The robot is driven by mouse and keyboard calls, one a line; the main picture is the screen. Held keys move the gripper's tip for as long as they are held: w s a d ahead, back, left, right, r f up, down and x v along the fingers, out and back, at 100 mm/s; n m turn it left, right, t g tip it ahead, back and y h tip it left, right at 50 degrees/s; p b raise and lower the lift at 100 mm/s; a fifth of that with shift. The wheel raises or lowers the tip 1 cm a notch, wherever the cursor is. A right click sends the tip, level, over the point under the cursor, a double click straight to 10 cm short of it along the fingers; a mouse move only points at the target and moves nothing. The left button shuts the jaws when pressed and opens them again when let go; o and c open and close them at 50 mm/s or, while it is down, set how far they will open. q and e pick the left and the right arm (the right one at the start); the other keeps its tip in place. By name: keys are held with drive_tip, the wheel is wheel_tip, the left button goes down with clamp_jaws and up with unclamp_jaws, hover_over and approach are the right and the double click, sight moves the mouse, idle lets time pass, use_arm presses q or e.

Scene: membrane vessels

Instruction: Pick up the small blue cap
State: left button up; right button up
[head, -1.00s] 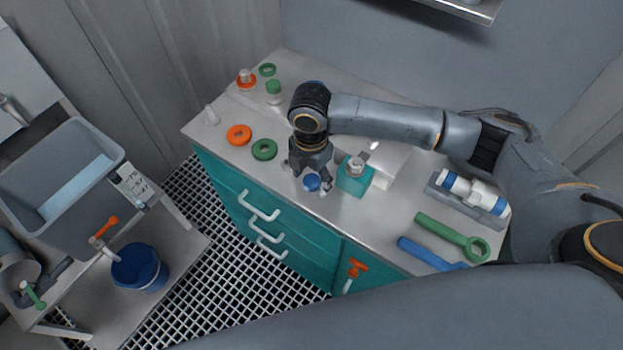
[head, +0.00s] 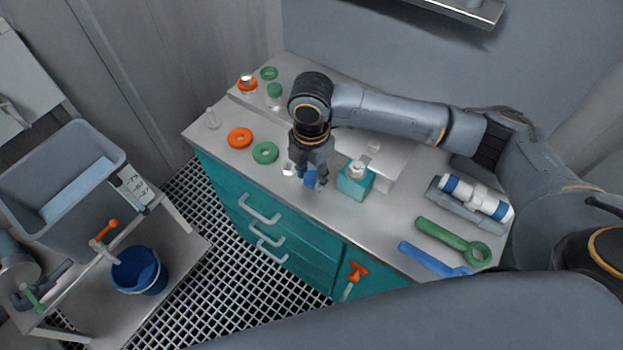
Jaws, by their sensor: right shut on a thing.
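The small blue cap (head: 311,179) is between the fingers of my right gripper (head: 308,178), near the front edge of the workbench. The gripper points down and is shut on the cap, which looks tilted. I cannot tell whether the cap is clear of the bench top. My left gripper is not in view.
A teal block (head: 355,183) stands just right of the gripper. An orange ring (head: 240,138) and a green ring (head: 265,153) lie to the left. A green wrench (head: 453,240), a blue wrench (head: 432,259) and a white-blue cylinder (head: 476,197) lie to the right.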

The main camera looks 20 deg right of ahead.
drive_tip(key=s+a+r+b, duration=0.2)
drive_tip(key=s+a+r, duration=0.7)
drive_tip(key=a+r, duration=0.1)
drive_tip(key=shift+a, duration=0.35)
drive_tip(key=shift+r, duration=0.15)
